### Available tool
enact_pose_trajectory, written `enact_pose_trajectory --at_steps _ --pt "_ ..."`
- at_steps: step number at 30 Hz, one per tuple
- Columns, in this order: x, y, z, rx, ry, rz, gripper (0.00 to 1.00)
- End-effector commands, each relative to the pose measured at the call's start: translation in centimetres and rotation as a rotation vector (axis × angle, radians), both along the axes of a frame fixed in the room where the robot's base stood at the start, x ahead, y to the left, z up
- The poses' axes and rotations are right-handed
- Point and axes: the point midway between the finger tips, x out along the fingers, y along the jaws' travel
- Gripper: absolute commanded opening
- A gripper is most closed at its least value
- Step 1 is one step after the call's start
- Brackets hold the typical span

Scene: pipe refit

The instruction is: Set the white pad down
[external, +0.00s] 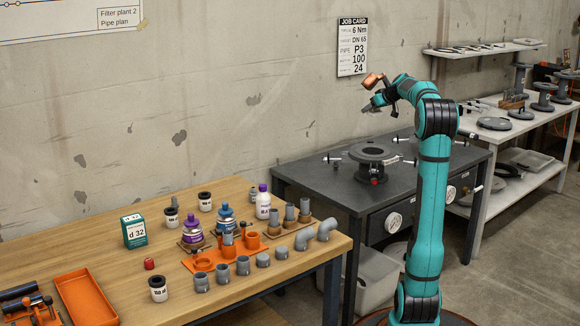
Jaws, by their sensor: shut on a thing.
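My gripper (374,104) is at the end of my teal arm, high above the back of the dark workbench (302,175) and in front of the wall. It is small and seen from the side. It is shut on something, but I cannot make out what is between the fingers. A copper-coloured piece (373,80) shows just above the gripper; I cannot tell how it is attached. I cannot pick out a white pad for certain. A round dark flange fixture (373,152) stands on the dark bench below the gripper, apart from it.
The wooden table (60,240) at left holds bottles, cups, grey pipe fittings, an orange rack (203,261) and an orange tray (86,293). Small clamps (331,159) stand beside the flange. A pale table (540,118) with dark round parts stands at right. A job card (352,47) hangs behind.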

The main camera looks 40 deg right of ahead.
Motion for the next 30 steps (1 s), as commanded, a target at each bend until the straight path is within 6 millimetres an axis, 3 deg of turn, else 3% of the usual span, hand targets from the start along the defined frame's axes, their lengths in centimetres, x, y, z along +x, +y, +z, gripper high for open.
enact_pose_trajectory --at_steps 5,8,18,30 --pt "1.7 1.8 -0.6 0.001 0.000 0.034 0.29" --pt "3.7 4.1 -1.4 0.002 0.000 0.074 0.29" --pt "11.2 14.6 -4.7 0.003 -0.005 0.239 0.29" --pt "17.5 28.9 -8.7 0.004 -0.006 0.430 0.29"
